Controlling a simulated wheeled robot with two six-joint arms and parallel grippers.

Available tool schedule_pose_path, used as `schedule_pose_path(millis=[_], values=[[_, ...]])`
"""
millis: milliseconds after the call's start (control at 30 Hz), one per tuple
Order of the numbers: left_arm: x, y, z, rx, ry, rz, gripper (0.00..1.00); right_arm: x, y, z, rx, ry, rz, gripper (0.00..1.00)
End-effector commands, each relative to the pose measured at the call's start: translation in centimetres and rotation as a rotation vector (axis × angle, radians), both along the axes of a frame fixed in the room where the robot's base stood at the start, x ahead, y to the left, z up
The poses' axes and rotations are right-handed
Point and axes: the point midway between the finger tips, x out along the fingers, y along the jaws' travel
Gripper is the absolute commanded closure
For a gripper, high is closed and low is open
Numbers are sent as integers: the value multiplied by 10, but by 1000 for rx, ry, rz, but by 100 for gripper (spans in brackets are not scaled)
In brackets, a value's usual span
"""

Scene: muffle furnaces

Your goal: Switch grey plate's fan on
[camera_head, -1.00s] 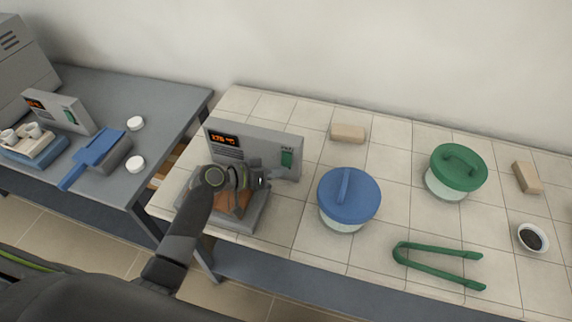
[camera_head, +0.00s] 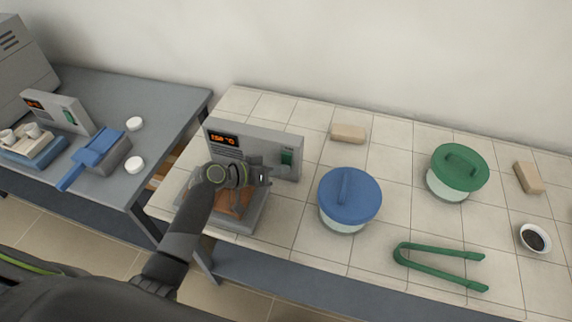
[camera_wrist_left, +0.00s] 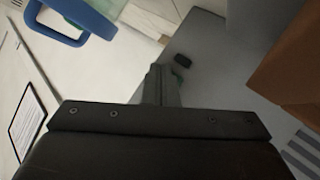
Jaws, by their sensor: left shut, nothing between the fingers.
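The grey plate (camera_head: 255,208) stands at the left end of the tiled table, with a brown-orange slab (camera_head: 228,200) on it. Its upright panel (camera_head: 255,142) has a lit orange display (camera_head: 224,140) and a green and dark switch (camera_head: 287,158) on the right. My left gripper (camera_head: 264,175) is shut and empty, in front of the panel just left of and below the switch. In the left wrist view, the closed fingers (camera_wrist_left: 160,84) point at the panel close to the dark switch part (camera_wrist_left: 182,61); contact cannot be told. My right gripper is not in view.
A blue-lidded jar (camera_head: 347,200) stands right of the plate. Further right are a green-lidded jar (camera_head: 457,170), green tongs (camera_head: 437,268) and a small bowl (camera_head: 534,238). Another device with a panel (camera_head: 58,110) stands on the grey table at left.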

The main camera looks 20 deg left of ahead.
Motion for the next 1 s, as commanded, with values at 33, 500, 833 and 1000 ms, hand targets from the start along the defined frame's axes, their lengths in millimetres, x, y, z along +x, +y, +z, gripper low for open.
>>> schedule_pose_path(millis=[33, 500, 833, 1000], values=[[1, 0, 0, 0, -1, 0, 100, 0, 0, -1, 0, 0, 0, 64], [-5, 0, 1, 0, 0, 0, 100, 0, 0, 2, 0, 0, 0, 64], [-15, 0, 2, 0, -1, 0, 100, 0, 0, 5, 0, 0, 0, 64], [-15, 0, 2, 0, -1, 1, 100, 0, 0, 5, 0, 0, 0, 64]])
